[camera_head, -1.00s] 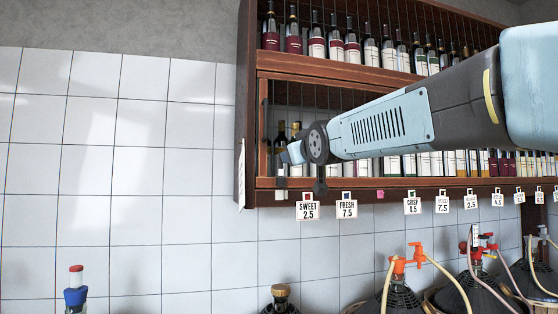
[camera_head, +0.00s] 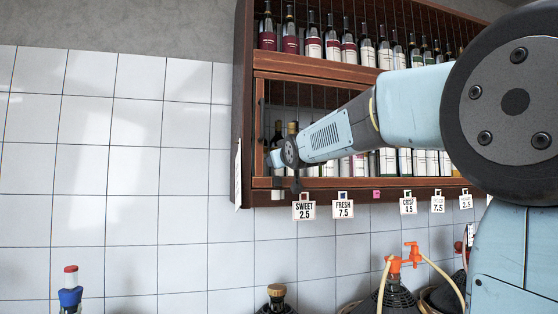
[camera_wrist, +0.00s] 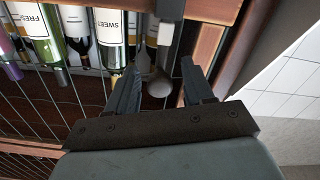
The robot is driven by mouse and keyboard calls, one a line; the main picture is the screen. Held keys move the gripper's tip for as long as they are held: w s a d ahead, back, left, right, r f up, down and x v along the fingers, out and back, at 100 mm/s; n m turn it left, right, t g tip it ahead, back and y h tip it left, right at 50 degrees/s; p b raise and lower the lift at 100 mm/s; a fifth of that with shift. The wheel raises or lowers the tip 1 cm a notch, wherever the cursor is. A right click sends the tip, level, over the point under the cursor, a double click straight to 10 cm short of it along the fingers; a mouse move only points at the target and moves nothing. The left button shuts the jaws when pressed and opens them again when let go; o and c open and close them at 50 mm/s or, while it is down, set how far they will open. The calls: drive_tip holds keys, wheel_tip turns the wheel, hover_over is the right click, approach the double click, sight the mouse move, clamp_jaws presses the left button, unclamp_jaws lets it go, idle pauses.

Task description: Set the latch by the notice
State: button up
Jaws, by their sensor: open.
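The notice (camera_head: 238,175) is a pale sheet on the left side of the wooden wine cabinet, seen edge-on. Near it, a small whitish block (camera_head: 278,194) sits at the left end of the cabinet's lower rail and looks like part of the latch. In the wrist view a grey block (camera_wrist: 176,14) and a dark rounded knob (camera_wrist: 159,84) show in front of the wire mesh. My gripper (camera_head: 274,158) is at the cabinet's lower left corner. Its open fingers (camera_wrist: 158,72) lie on either side of the knob; contact cannot be told.
Bottles stand behind the cabinet's wire mesh (camera_wrist: 60,115). Demijohns with orange taps (camera_head: 395,264) stand below. The tiled wall (camera_head: 120,170) left of the cabinet is clear.

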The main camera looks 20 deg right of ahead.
drive_tip(key=shift+w, duration=0.1)
clamp_jaws()
idle(0.5)
